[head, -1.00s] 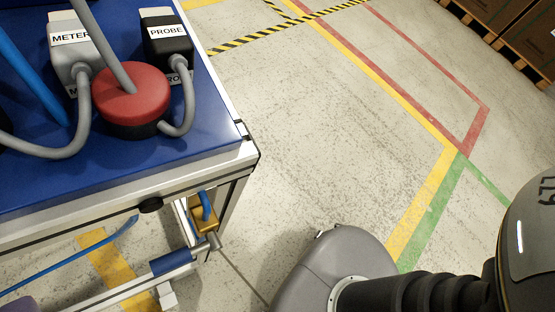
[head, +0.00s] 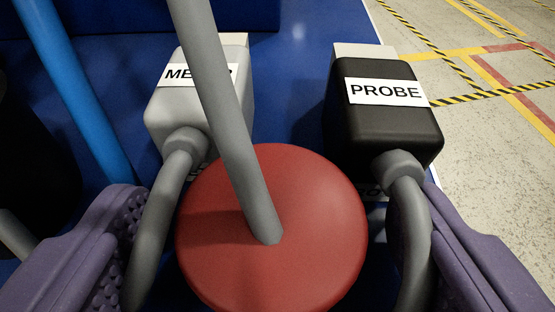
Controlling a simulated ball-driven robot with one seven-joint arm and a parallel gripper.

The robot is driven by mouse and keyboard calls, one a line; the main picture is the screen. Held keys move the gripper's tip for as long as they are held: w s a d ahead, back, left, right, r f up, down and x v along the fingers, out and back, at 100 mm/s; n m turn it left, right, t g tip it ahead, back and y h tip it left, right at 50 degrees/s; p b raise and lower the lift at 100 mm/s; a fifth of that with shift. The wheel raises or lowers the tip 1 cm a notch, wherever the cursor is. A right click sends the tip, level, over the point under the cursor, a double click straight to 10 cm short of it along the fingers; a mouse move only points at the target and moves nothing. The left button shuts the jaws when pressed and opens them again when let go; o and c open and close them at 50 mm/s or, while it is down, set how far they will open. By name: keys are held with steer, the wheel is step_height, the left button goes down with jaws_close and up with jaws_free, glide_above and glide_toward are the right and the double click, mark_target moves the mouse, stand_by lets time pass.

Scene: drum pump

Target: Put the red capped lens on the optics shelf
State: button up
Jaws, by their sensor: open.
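A round red cap (head: 270,255) with a thin grey rod (head: 225,110) rising from it fills the lower middle of the head view. Whether it is the capped lens I cannot tell. My gripper (head: 272,205) is open, with one purple finger at the left and one at the right of the red cap. I cannot tell whether either finger touches a cable. No optics shelf can be made out.
Behind the red cap are a grey METER plug (head: 170,110) and a black PROBE plug (head: 385,120), each with a thick grey cable. A blue tube (head: 75,90) slants at left. The blue tabletop (head: 330,20) ends at right, above taped floor (head: 480,130).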

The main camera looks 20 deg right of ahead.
steer(key=c, duration=1.3)
steer(key=shift+r, duration=0.15)
